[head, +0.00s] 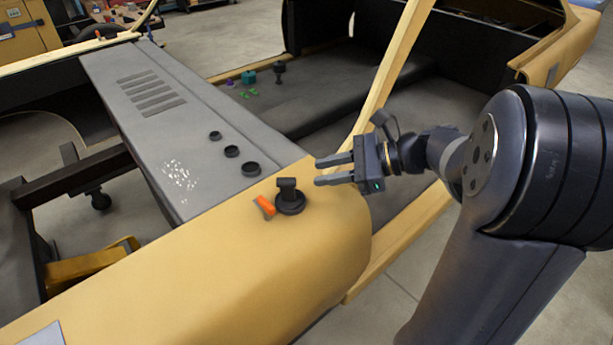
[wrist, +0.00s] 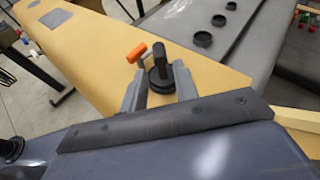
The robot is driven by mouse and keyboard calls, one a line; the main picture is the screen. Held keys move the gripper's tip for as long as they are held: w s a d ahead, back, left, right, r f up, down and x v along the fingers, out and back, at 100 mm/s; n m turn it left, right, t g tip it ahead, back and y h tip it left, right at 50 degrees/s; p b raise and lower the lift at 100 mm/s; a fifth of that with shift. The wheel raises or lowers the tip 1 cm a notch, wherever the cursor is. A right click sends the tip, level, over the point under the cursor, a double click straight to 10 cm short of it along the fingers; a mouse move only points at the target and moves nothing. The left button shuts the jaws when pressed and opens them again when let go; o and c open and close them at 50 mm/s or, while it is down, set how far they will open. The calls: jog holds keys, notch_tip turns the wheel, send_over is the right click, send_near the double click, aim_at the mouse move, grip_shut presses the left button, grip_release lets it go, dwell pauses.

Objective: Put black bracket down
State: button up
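The black bracket (head: 288,198) stands upright on the yellow body panel (head: 220,255), with a round base and a short block-like top. It also shows in the wrist view (wrist: 160,73). My gripper (head: 319,171) is open and empty. In the head view its two fingers point left, a little to the right of the bracket and apart from it. In the wrist view the bracket appears just beyond and between the fingertips (wrist: 157,78). Whether the fingers are level with it is hard to tell.
An orange-headed piece (head: 265,205) lies close to the left of the bracket. Several black rings (head: 232,152) sit on the grey panel behind. Small coloured parts (head: 249,77) lie on the floor of the yellow shell. The front of the yellow panel is clear.

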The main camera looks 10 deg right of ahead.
aim_at(290, 179)
jog(key=shift+s+d+r, duration=0.2)
jog(key=shift+d+r, duration=0.1)
jog(key=shift+d, duration=0.35)
dwell(0.7)
jog(key=p+x, duration=0.1)
jog(key=x, duration=1)
jog(key=shift+a+f+p, duration=0.15)
jog(key=shift+a+p, duration=0.15)
notch_tip(290, 179, up, 3)
jog(key=shift+a+r, duration=0.15)
jog(key=shift+w+r, duration=0.1)
jog(key=shift+r, duration=0.75)
